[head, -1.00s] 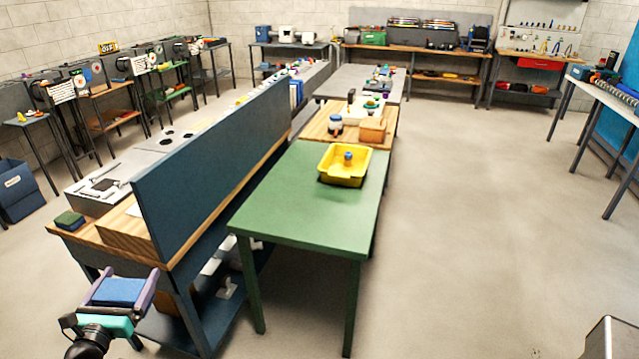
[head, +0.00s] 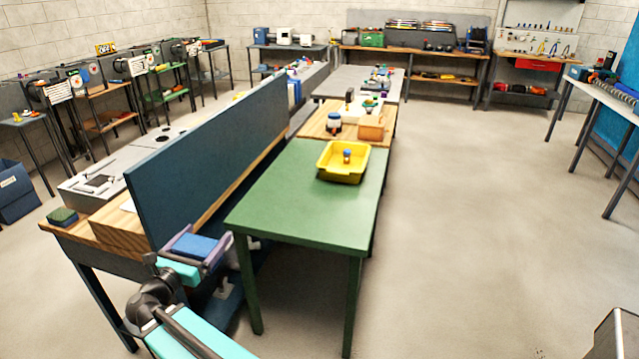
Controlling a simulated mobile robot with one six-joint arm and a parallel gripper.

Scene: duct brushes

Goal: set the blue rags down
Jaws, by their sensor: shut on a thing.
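The blue rags (head: 195,247) show as a flat blue block between the two purple fingers of my gripper (head: 200,246). My gripper is shut on them and holds them in the air, left of the green table (head: 300,222) and in front of the dark blue upright panel (head: 215,160). The rags look lower than the green table's top, but I cannot tell the exact height. My teal arm reaches in from the bottom of the view.
A yellow tray (head: 343,163) with a small item in it stands at the green table's far end. The table's near part is bare. A green and blue block (head: 62,216) lies on the wooden bench's left end. Open floor (head: 480,230) lies to the right.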

